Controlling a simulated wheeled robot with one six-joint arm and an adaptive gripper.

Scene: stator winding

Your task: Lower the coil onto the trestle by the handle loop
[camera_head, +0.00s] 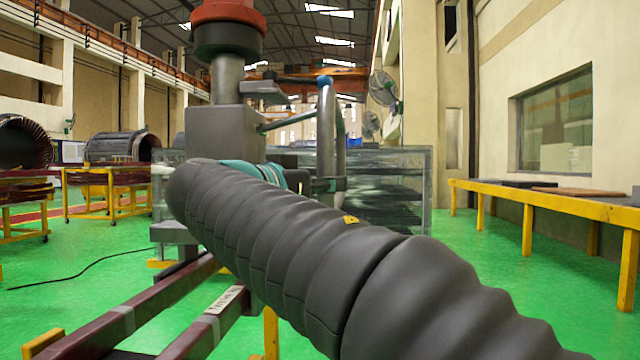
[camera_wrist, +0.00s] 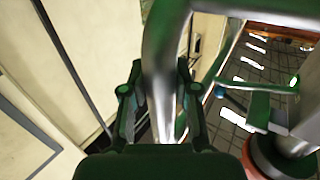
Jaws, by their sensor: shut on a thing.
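In the wrist view my gripper (camera_wrist: 158,92) has its two dark green fingers on either side of a thick silver tube, shut on this handle loop (camera_wrist: 160,55). The gripper's hold is largely hidden there behind a dark ribbed sleeve. I cannot make out the rest of the coil or whether it touches anything. The trestle (camera_head: 140,310) appears to be the pair of maroon rails at lower left, running away under the grey block.
A grey column (camera_head: 227,75) with a red-orange top stands just left of the loop. A clear-walled case (camera_head: 400,190) is behind. A long yellow-edged bench (camera_head: 570,200) lines the right wall. Stator cores (camera_head: 115,147) rest on yellow stands at left. Green floor is open between.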

